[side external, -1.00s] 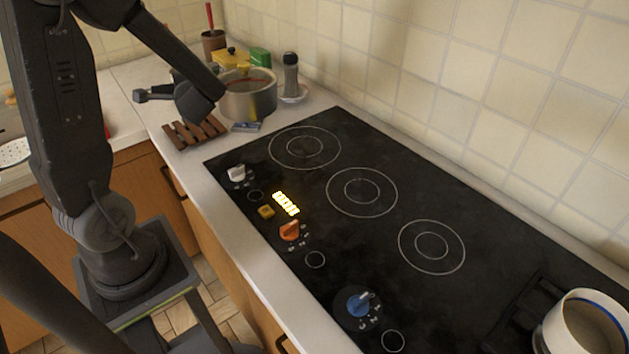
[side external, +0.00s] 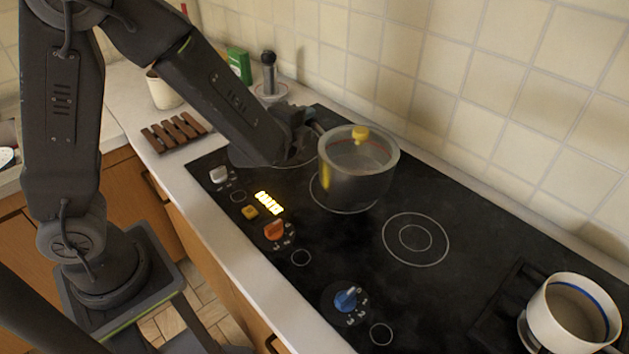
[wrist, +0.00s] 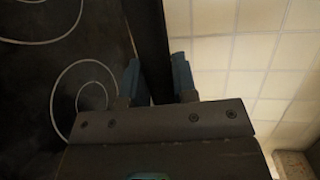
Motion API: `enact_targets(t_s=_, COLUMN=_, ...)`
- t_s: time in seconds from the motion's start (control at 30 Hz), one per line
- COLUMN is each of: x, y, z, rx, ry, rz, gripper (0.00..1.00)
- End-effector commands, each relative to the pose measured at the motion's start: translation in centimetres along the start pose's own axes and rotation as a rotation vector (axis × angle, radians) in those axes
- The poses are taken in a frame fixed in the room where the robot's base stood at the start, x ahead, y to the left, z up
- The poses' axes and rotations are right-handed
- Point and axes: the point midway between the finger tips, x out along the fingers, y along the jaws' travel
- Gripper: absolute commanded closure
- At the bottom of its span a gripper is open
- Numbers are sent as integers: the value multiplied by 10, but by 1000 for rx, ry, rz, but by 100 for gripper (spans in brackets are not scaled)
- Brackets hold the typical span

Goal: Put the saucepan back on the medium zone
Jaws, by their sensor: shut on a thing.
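My gripper (side external: 300,137) is shut on the pan's dark handle, to the left of the pan. In the wrist view, my gripper (wrist: 158,85) has the dark handle (wrist: 148,35) between its fingers. Another ringed zone (side external: 415,238) lies bare to the right, and one at the left (side external: 240,155) is partly covered by my arm.
A white pot with a blue rim (side external: 570,315) stands at the front right. Orange (side external: 274,230), blue (side external: 346,299) and white (side external: 219,175) knobs line the front edge. A wooden trivet (side external: 177,133) lies empty on the left counter. A tiled wall (side external: 480,110) bounds the back.

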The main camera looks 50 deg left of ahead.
Motion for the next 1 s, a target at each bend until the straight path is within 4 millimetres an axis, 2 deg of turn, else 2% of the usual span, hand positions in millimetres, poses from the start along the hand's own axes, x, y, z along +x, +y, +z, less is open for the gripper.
enact_targets(t_s=0.4, x=2, y=-2, z=1, rx=-7, ry=-2, rz=-7, gripper=100)
enact_targets(t_s=0.77, x=44, y=3, z=37, rx=-12, ry=-3, rz=-3, gripper=100)
enact_targets(t_s=1.0, x=51, y=19, z=39, rx=-11, ry=2, rz=-1, gripper=100)
